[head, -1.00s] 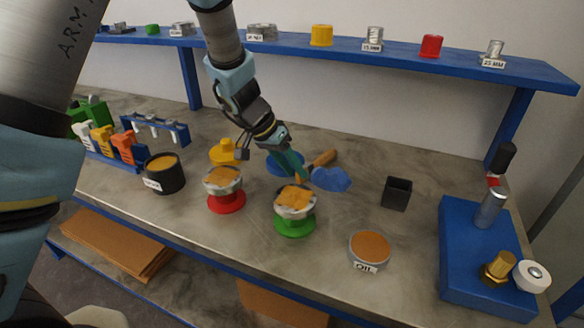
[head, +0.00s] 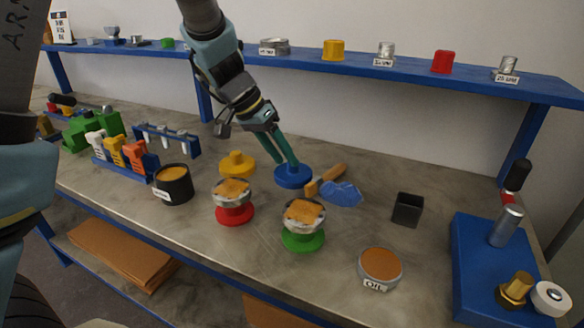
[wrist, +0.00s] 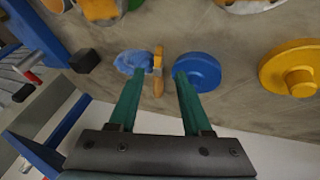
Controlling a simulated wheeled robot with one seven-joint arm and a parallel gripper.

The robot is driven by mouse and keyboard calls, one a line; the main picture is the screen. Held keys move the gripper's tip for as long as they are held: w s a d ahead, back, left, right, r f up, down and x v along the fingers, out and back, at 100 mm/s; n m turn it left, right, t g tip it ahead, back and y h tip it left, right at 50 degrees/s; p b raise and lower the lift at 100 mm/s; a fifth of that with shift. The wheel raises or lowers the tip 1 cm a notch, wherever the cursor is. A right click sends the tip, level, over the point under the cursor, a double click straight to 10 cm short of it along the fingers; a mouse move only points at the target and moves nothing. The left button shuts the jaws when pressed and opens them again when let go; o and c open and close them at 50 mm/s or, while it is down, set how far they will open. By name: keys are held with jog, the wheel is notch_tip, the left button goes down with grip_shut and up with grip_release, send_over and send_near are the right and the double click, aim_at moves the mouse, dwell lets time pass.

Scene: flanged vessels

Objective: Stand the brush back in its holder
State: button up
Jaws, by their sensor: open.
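The brush (head: 330,178) lies on the bench beside a crumpled blue cloth (head: 342,194), its wooden handle showing. In the wrist view the brush (wrist: 158,70) appears between the fingertips, beyond them, with the cloth (wrist: 132,62) touching or overlapping it. My gripper (head: 286,162) is open and empty, its green fingers pointing down over a blue flanged disc (head: 293,177), left of the brush. The gripper also shows in the wrist view (wrist: 158,82). A black square cup (head: 407,209), apparently the holder, stands empty to the right; it also shows in the wrist view (wrist: 84,60).
Red (head: 234,215) and green (head: 302,240) flanged vessels stand in front, a yellow flanged piece (head: 237,165) to the left. An oil dish (head: 380,264) is near the front edge. A blue shelf (head: 400,66) runs behind. The bench between cloth and black cup is clear.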

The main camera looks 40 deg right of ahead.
jog(key=w+a+r+n+t+h, duration=0.1)
jog(key=w+a+r+n+t, duration=0.15)
jog(key=w, duration=0.45)
jog(key=w+a+r+n+t+h, duration=0.2)
jog(key=w+a+t, duration=0.15)
jog(key=w, duration=0.35)
jog(key=w+a+n+t+y, duration=0.25)
jog(key=w+a, duration=0.25)
jog(key=a, duration=0.6)
jog(key=s+a+f+n+y, duration=0.2)
jog(key=s+a+n, duration=0.1)
jog(key=a, duration=0.7)
jog(key=s+a+f+n+g+y, duration=0.1)
jog(key=s+a+n+y, duration=0.1)
jog(key=a, duration=0.8)
jog(key=shift+s+f+n+y, duration=0.35)
jog(key=shift+s+n+y, duration=0.05)
jog(key=shift+s+y, duration=0.4)
jog(key=shift+o, duration=0.3)
jog(key=s+a+f+n+g, duration=0.1)
jog(key=s+a+g, duration=0.1)
jog(key=s, duration=0.5)
jog(key=shift+a+f+g, duration=0.2)
jog(key=shift+a+g, duration=0.15)
jog(key=shift+g, duration=0.2)
jog(key=shift+o, duration=0.2)
jog(key=shift+s, duration=0.45)
